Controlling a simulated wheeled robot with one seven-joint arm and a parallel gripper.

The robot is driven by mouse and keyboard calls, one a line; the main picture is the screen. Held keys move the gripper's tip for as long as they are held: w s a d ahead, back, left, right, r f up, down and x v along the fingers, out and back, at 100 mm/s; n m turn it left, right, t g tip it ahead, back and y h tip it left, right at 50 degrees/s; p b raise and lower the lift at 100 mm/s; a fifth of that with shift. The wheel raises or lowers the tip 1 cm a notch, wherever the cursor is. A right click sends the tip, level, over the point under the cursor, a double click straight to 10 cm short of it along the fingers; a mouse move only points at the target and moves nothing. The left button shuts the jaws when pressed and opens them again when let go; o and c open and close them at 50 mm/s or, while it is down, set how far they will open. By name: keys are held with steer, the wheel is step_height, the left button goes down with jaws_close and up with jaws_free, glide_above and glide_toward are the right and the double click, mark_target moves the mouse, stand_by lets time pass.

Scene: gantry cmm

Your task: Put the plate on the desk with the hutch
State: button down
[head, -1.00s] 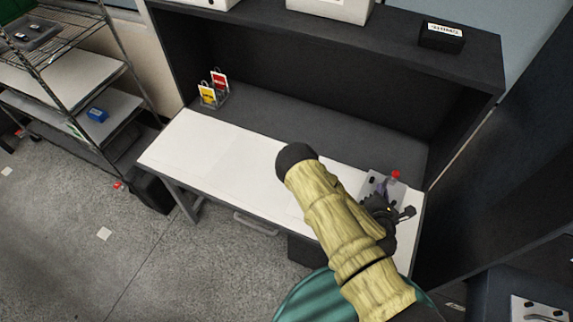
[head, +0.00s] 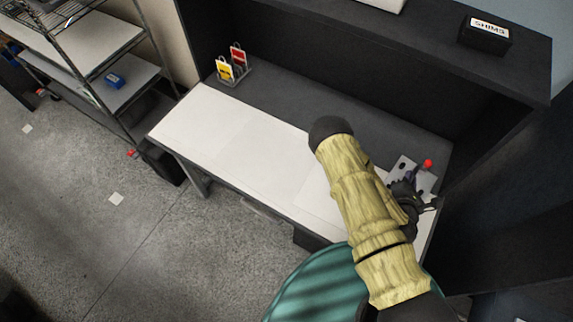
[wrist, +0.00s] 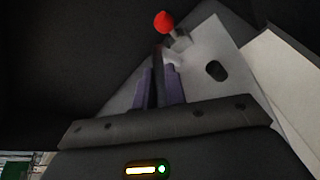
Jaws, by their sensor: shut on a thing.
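The plate is a light grey metal piece with dark slots (head: 404,166) and a red-knobbed fitting on it (head: 428,164). It shows at the right end of the desk with the hutch (head: 210,125). My gripper (head: 410,190) is shut on the plate, partly hidden by my arm in the head view. In the wrist view, the purple fingers (wrist: 158,82) close at the fitting, with the plate (wrist: 228,45) spread out around and beyond them. I cannot tell whether the plate touches the desktop or hangs just above it.
A holder with yellow and red cards (head: 232,66) stands on the desk's back left. The white left and middle desktop is clear. The hutch carries a black SHIMS box (head: 485,34). A wire shelf (head: 85,60) stands left. A dark panel rises to the right.

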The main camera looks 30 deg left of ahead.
steer(key=w+a+f+b, duration=0.1)
steer(key=w+a+b, duration=0.2)
steer(key=a+b, duration=0.5)
steer(key=w+a+f+b, duration=0.1)
steer(key=w+a+b, duration=0.2)
steer(key=a+b, duration=0.5)
steer(key=s+a+f+y+b, duration=0.1)
steer(key=s+a+b, duration=0.3)
steer(key=a+b, duration=0.3)
steer(key=s+a+f+n+y+b, duration=0.1)
steer(key=s+a+b, duration=0.3)
steer(key=a+b, duration=0.4)
steer(key=shift+s+a+n, duration=0.3)
steer(key=shift+s+a, duration=0.05)
steer(key=shift+a, duration=2.55)
steer(key=shift+f, duration=0.25)
steer(key=shift+f+b, duration=0.95)
steer(key=shift+f, duration=2.05)
steer(key=shift+f, duration=0.1)
